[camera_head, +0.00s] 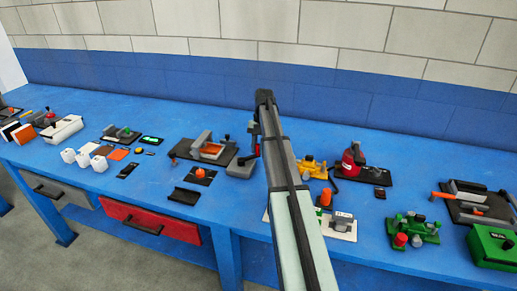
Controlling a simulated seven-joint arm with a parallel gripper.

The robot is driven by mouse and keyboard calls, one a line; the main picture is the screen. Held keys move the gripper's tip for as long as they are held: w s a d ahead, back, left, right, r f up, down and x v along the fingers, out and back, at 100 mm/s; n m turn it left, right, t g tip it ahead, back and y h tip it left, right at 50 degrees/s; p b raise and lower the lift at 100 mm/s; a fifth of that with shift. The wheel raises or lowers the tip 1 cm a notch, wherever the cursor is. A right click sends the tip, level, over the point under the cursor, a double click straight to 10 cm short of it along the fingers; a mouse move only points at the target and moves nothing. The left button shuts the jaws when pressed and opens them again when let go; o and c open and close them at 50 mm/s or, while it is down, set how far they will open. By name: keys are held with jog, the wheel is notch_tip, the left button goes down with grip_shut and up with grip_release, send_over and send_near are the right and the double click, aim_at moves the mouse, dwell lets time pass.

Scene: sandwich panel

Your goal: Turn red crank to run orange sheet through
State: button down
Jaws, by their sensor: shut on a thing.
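A grey press-like device (203,141) stands on a dark base near the middle of the bench. The orange sheet (211,150) lies in it, between its grey parts. My gripper (256,147) points down at the right end of this device and is shut on a small red part, which seems to be the handle of the red crank (257,151). The fingers and the rest of the crank are small and dark, so the exact grip is hard to see. My arm passes to the right of the device and hides the bench behind it.
The blue bench (100,105) holds many other items. A black tray (185,196) and a dark plate with an orange knob (200,175) lie in front of the device. A yellow device (312,167) and a red bottle-like item (350,161) stand right of my arm.

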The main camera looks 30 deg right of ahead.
jog(key=shift+d+f, duration=0.1)
jog(key=c, duration=0.9)
grip_release()
jog(key=shift+c, duration=0.2)
jog(key=shift+w+d+r, duration=0.1)
jog(key=shift+w+r, duration=0.1)
jog(key=shift+r, duration=0.25)
jog(key=w+d, duration=0.8)
jog(key=shift+d, duration=0.4)
jog(key=shift+w+r, duration=0.1)
